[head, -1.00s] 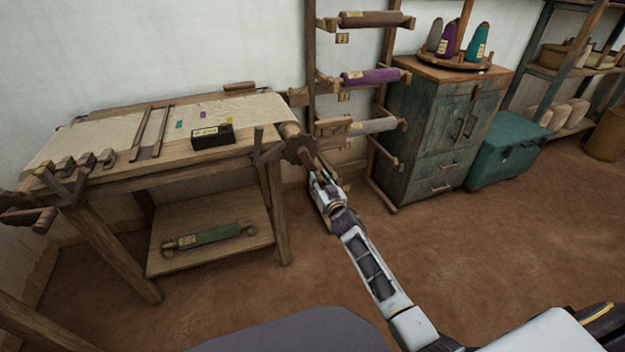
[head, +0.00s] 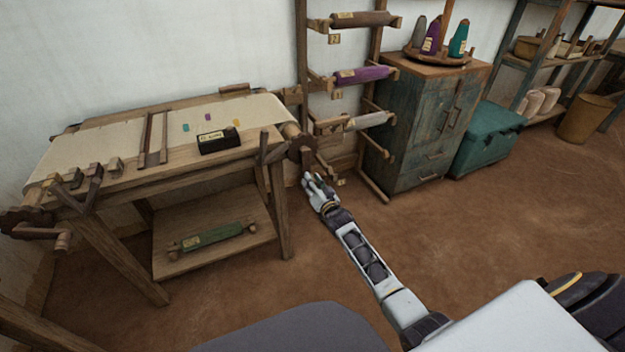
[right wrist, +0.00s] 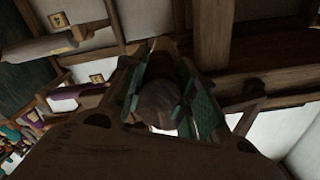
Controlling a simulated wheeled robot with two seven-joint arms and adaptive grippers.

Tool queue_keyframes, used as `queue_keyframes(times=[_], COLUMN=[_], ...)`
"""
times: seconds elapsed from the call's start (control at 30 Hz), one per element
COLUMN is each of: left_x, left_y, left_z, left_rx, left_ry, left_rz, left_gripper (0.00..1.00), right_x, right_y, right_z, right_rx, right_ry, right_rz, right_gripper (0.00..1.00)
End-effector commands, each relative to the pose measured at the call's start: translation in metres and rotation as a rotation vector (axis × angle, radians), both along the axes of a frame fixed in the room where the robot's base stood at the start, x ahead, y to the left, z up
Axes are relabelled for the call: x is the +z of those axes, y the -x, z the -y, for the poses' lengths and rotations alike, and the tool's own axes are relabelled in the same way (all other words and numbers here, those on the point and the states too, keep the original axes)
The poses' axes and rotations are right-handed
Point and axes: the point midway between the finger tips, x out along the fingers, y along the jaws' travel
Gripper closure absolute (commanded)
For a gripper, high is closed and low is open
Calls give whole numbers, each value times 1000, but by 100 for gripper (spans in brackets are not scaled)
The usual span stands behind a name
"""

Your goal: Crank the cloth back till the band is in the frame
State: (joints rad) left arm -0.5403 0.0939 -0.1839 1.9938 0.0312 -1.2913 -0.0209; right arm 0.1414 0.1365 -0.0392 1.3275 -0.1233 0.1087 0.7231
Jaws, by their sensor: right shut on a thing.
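The cream cloth (head: 110,142) lies along the loom table, with teal (head: 186,128), purple (head: 208,117) and orange (head: 236,123) marks on it. The marks lie to the right of the frame of two dark wooden bars (head: 154,138). The cloth runs over a roller (head: 292,130) at the table's right end, where a crank hub (head: 300,148) sits. My right gripper (head: 308,182) is shut on the crank handle, below the hub. In the right wrist view the round brown handle end (right wrist: 158,104) sits between the green finger pads. My left gripper is not in view.
A black labelled box (head: 219,141) stands on the table's front edge. A second crank (head: 38,233) is at the left end. A green roll (head: 212,236) lies on the lower shelf. A roll rack (head: 302,60) and cabinet (head: 412,140) stand to the right. The floor in front is clear.

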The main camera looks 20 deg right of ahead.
Motion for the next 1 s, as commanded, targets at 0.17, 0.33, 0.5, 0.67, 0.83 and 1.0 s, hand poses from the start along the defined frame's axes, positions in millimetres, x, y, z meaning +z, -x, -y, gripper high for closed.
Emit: queue_keyframes(times=[0.17,0.33,0.5,0.67,0.83,1.0], left_x=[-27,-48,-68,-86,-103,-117], left_y=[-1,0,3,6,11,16], left_z=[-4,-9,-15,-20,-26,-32], left_rx=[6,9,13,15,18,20], left_ry=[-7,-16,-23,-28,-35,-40], left_rz=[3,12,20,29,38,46], left_gripper=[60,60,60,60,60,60], right_x=[2,2,4,6,9,13], right_y=[0,1,1,1,1,1], right_z=[-9,-17,-24,-32,-40,-47], right_rx=[2,2,2,2,1,2], right_ry=[-85,-165,-246,-323,-409,-488], right_rz=[-4,-7,-10,-12,-14,-16], right_gripper=[100,100,100,100,100,100])
